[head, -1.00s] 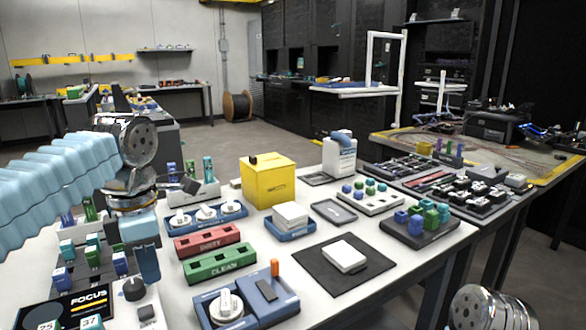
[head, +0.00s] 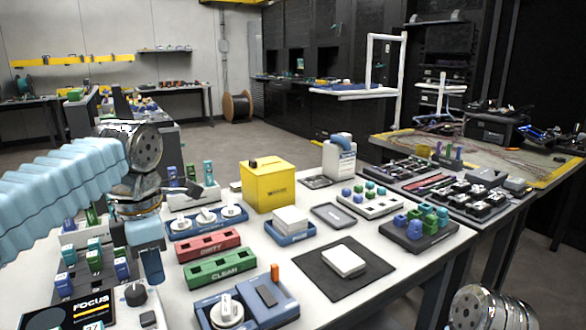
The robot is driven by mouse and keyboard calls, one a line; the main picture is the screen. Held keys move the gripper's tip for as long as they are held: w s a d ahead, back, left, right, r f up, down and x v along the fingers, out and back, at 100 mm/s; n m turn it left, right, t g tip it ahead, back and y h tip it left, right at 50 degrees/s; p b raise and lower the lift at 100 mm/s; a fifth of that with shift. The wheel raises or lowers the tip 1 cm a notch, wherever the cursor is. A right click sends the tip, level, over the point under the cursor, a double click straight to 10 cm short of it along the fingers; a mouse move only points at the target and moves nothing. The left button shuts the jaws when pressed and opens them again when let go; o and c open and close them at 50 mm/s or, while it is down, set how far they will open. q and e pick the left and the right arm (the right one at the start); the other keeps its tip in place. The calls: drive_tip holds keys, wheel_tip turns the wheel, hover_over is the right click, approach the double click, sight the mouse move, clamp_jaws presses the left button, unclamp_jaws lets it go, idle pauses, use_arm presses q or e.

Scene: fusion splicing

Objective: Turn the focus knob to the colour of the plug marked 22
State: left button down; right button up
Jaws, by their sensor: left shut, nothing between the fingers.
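The focus knob (head: 136,294) is a dark round knob on a white base at the lower left. It stands beside a black panel (head: 78,313) lettered FOCUS. My left gripper (head: 153,267) is shut and empty, pointing down just behind and right of the knob, apart from it in the picture. Teal, blue and green plugs (head: 95,259) stand in a rack behind the panel, partly hidden by my left arm. A tag reading 37 (head: 92,327) is cut by the bottom edge. I cannot make out a mark 22. My right gripper's fingers are out of frame.
A red DIRTY rack (head: 207,245) and a green CLEAN rack (head: 221,268) lie right of my left gripper. A blue tray with a white dial (head: 227,311) is nearer. A yellow box (head: 267,186) stands behind. A dark mat (head: 375,270) lies at centre right.

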use_arm(q)
wheel_tip(320, 180, up, 6)
drive_tip(key=shift+p, duration=0.4)
